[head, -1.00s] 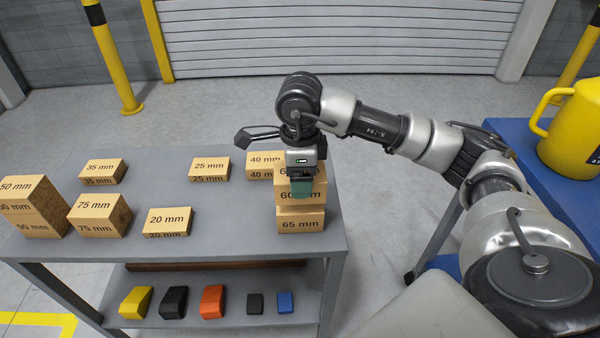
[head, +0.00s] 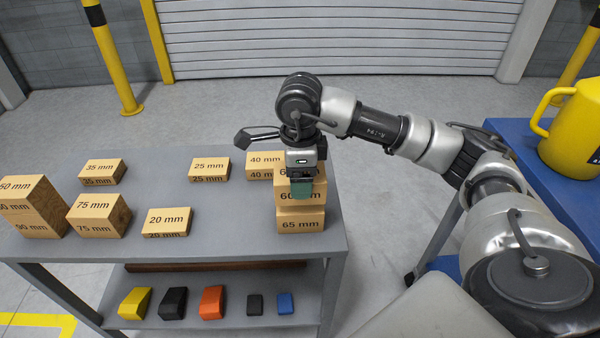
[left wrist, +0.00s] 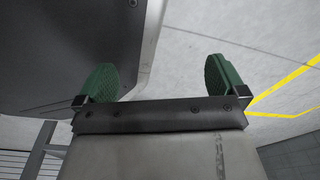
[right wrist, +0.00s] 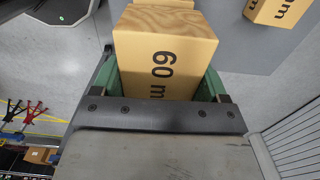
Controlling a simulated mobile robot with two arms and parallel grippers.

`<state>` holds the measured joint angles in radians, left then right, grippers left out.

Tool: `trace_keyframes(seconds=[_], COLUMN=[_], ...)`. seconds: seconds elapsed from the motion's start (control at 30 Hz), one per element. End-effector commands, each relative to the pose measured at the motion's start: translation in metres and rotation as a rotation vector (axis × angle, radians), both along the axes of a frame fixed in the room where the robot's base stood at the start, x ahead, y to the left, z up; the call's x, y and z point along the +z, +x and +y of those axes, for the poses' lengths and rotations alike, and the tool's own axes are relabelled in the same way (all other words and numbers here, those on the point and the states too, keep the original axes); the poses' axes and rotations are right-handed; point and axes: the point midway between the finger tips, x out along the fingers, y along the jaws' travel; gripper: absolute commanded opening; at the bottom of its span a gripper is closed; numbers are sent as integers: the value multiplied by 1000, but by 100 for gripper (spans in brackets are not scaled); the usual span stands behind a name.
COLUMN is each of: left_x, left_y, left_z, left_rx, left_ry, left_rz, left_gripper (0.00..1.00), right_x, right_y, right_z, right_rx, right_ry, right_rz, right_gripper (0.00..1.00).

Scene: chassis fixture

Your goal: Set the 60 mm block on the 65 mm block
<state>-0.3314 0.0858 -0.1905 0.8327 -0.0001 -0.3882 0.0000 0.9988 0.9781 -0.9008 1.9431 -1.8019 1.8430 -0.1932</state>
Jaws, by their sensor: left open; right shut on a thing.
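The 60 mm block (head: 313,195) is a light wooden block directly above the 65 mm block (head: 301,226) at the right end of the grey table. It looks level and lined up with the lower block; a thin dark line shows between them, and I cannot tell if they touch. My right gripper (head: 302,188) is shut on the 60 mm block from above. In the right wrist view the 60 mm block (right wrist: 165,60) sits between the green fingers. My left gripper (left wrist: 162,82) is open and empty in its wrist view, and is not in the head view.
The 40 mm block (head: 263,160) stands close behind the stack. The 25 mm (head: 209,166), 20 mm (head: 167,221), 35 mm (head: 103,170) and 75 mm (head: 99,213) blocks stand further left. Coloured pieces lie on the lower shelf (head: 225,313). A yellow mug (head: 572,135) stands at the right.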

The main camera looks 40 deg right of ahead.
Motion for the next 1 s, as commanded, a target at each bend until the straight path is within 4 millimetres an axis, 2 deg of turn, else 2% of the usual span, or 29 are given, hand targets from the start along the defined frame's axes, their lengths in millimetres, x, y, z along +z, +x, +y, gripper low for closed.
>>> trace_keyframes(seconds=[0.3,0.73,1.0], left_x=[6,11,17], left_y=[20,26,41], left_z=[-3,-7,-9], left_rx=[1,4,5], left_ry=[-3,-6,-8], left_rz=[-24,-19,-33], left_gripper=[100,100,100], right_x=[-5,-12,-15], right_y=[0,0,0], right_z=[0,0,0], right_rx=[0,0,0], right_ry=[0,0,0], right_rz=[0,0,0], right_gripper=[45,45,45])
